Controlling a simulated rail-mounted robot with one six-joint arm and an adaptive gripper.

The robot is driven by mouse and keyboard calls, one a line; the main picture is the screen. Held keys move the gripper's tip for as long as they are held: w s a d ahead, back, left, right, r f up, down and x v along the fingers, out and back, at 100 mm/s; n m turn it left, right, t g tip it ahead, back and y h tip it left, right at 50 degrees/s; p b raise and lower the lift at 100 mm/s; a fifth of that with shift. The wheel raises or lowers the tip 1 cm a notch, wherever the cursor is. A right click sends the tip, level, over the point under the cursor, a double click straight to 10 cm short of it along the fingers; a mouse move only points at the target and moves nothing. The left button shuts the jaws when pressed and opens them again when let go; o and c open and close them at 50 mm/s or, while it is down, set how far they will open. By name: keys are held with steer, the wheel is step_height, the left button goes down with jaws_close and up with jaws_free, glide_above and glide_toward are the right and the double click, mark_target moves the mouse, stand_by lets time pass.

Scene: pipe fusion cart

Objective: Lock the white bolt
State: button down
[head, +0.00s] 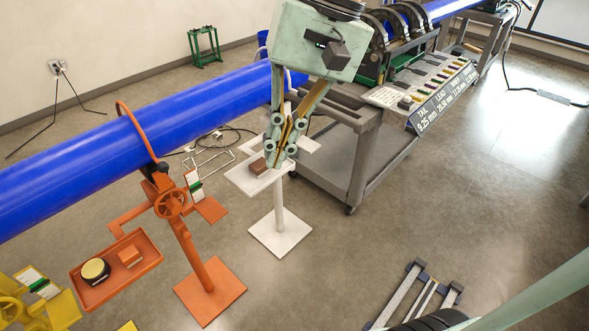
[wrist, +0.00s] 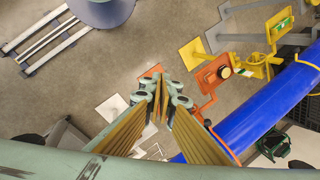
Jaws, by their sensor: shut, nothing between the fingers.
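The white stand (head: 280,233) is upright beside the grey cart in the head view. Its tray (head: 243,183) holds a small brown block (head: 258,166). I cannot make out the white bolt; my gripper covers the upper part of this stand. My gripper (head: 278,162) points down in front of the stand's top, with its fingers shut and nothing between them. I cannot tell whether the fingertips touch the stand. In the wrist view the shut fingers (wrist: 164,82) stand in the middle, and a white base plate (wrist: 111,107) shows to their left.
A blue pipe (head: 75,172) runs behind the stands. An orange stand (head: 207,288) with a handwheel and tray is left of the white one; a yellow stand (head: 58,309) is further left. The grey cart (head: 345,160) is close on the right.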

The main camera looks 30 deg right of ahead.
steer(key=w+d+f+m+t+y, duration=0.1)
steer(key=w+d+f+m+y, duration=0.15)
steer(key=w+f, duration=0.5)
steer(key=w+d+f+m+y+b, duration=0.1)
steer(key=w+d+f+m+y, duration=0.2)
steer(key=w, duration=0.7)
steer(key=w+d+f+m+t+y, duration=0.1)
steer(key=w+d+f+m+y, duration=0.15)
steer(key=w+d+f, duration=0.4)
steer(key=w+d+f+m+t, duration=0.2)
steer(key=w+d+f+m, duration=0.15)
steer(key=d+f, duration=0.4)
steer(key=w+d+f+m+t, duration=0.3)
steer(key=w+d+f, duration=0.15)
steer(key=f, duration=0.55)
steer(key=w+d+f+m+t, duration=0.25)
steer(key=w+d+f, duration=0.25)
steer(key=f, duration=0.3)
steer(key=d+f+m+t+h, duration=0.2)
steer(key=f+m, duration=0.3)
steer(key=f, duration=0.3)
steer(key=s+d+f+m+t+h, duration=0.1)
steer(key=d+f+m+t+h, duration=0.2)
steer(key=f, duration=0.6)
steer(key=shift+d+m+t+h, duration=0.35)
steer(key=shift+m+t, duration=0.6)
steer(key=shift+m, duration=0.65)
